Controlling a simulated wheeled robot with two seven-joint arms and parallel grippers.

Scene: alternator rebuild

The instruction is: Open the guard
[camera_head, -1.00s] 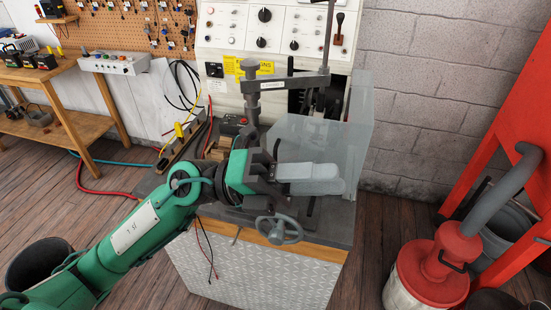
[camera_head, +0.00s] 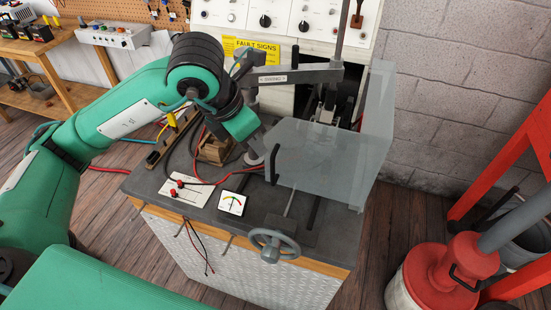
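The guard (camera_head: 318,165) is a clear, greyish box-like cover at the right of the bench top, in front of the machine's dark opening. A dark upright handle (camera_head: 274,165) stands at its left front edge. My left arm comes in from the left, and its green wrist (camera_head: 238,118) is just left of the guard and handle. The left fingers are hidden or blend with the dark machine post, so I cannot tell their opening or whether they touch the handle. My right gripper is not in view.
The bench (camera_head: 335,228) holds a small meter (camera_head: 232,204), red leads and a wooden block (camera_head: 215,150). A handwheel (camera_head: 274,245) sticks out at its front. A grey bracket arm (camera_head: 300,76) spans above the guard. A red canister (camera_head: 455,275) stands at the lower right.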

